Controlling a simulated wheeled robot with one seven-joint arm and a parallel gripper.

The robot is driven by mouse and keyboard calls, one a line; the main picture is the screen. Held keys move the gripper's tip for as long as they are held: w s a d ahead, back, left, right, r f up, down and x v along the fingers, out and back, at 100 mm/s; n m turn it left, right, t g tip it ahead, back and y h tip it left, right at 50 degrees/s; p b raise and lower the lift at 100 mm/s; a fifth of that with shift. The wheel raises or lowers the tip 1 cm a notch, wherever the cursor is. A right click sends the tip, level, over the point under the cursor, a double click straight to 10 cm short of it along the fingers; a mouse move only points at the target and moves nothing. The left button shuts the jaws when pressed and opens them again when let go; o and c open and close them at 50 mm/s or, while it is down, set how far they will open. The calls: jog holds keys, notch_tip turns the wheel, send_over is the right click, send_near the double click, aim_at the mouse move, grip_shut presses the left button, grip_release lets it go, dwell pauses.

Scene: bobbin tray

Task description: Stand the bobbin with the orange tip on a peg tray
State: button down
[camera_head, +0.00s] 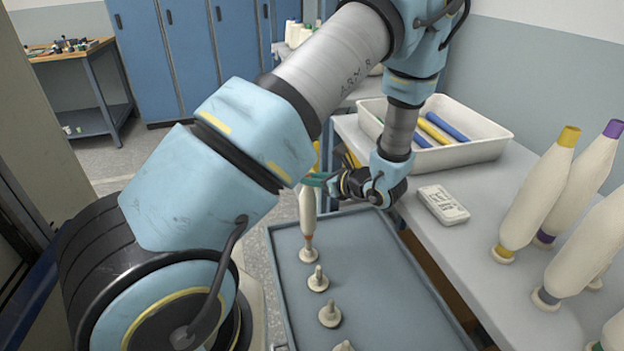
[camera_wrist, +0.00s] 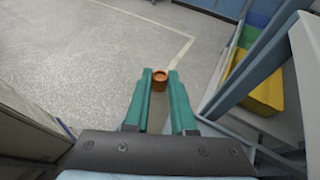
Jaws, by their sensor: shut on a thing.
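My gripper (camera_head: 317,180) is shut on a cream bobbin (camera_head: 307,212) and holds it upright. Its orange tip (camera_wrist: 160,79) shows between the green fingers (camera_wrist: 159,98) in the wrist view. In the head view, a yellow-orange end shows above the fingers, and an orange-brown band marks the lower end. The blue-grey peg tray (camera_head: 385,285) has a row of pale pegs along its left side. The bobbin's lower end is at the farthest peg (camera_head: 309,255). I cannot tell whether it is around the peg or just above it.
On the table at right stand several cream bobbins (camera_head: 540,200) with yellow, purple and grey ends. A white bin (camera_head: 470,152) holds blue and yellow tubes. Nearer pegs (camera_head: 330,314) are empty.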

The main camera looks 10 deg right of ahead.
jog(key=shift+f, duration=0.2)
jog(key=shift+f+b, duration=0.4)
jog(key=shift+b, duration=0.05)
jog(key=shift+f, duration=0.1)
jog(key=shift+r, duration=0.25)
jog(key=shift+r+p, duration=0.35)
jog(key=shift+r, duration=0.1)
jog(key=shift+f+b, duration=0.35)
jog(key=shift+f, duration=0.05)
dwell(0.3)
jog(key=shift+f, duration=0.3)
jog(key=shift+r, duration=0.25)
